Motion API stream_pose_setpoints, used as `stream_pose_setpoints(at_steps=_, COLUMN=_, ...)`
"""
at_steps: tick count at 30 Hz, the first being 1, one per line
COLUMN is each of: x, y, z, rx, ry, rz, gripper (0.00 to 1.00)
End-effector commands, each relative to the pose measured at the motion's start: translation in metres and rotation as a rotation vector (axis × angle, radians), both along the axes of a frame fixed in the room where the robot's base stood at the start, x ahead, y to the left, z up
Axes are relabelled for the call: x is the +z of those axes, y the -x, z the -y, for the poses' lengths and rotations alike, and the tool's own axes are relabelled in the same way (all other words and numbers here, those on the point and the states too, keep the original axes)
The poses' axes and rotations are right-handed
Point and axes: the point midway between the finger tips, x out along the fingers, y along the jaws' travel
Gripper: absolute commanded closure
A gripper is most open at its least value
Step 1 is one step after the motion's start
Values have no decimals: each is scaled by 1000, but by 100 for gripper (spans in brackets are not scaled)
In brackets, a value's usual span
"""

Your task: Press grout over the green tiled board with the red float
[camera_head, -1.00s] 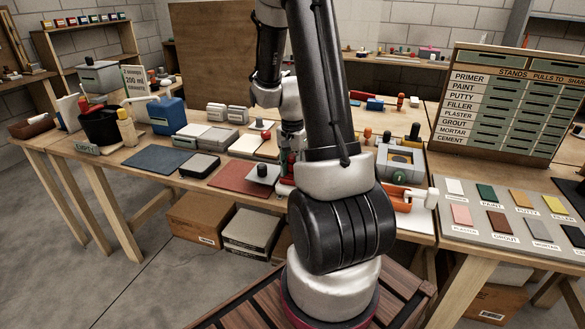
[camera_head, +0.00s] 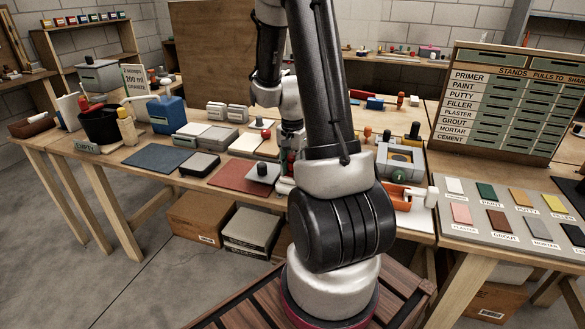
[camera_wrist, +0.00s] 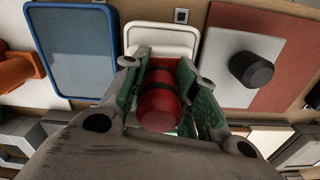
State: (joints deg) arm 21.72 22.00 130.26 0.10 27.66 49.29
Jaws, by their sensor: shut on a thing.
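In the wrist view my gripper (camera_wrist: 166,92) is shut on a red cylinder with dark bands, which looks like the handle of the red float (camera_wrist: 158,105). Green finger pads flank it on both sides. The float's working face is hidden below the gripper. In the head view my gripper (camera_head: 289,160) is low over the bench, mostly hidden behind my arm. I cannot pick out the green tiled board with certainty. Whether the float touches anything cannot be told.
In the wrist view, a blue-rimmed tray (camera_wrist: 72,48) and a white-rimmed tray (camera_wrist: 163,35) lie beyond the gripper. A grey plate with a dark knob (camera_wrist: 250,69) rests on a red-brown mat (camera_wrist: 300,70). The bench is crowded; a label rack (camera_head: 510,105) stands at right.

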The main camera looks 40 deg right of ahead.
Motion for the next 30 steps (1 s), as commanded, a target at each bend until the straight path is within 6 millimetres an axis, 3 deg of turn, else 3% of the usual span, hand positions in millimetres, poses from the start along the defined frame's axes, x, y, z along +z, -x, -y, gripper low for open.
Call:
stream_pose_setpoints(at_steps=5, x=5, y=0, z=0, rx=0, ry=-1, rz=0, gripper=90)
stream_pose_setpoints(at_steps=24, x=62, y=0, z=0, rx=0, ry=1, rz=1, gripper=90)
stream_pose_setpoints(at_steps=30, x=70, y=0, z=0, rx=0, ry=-1, rz=-1, gripper=90)
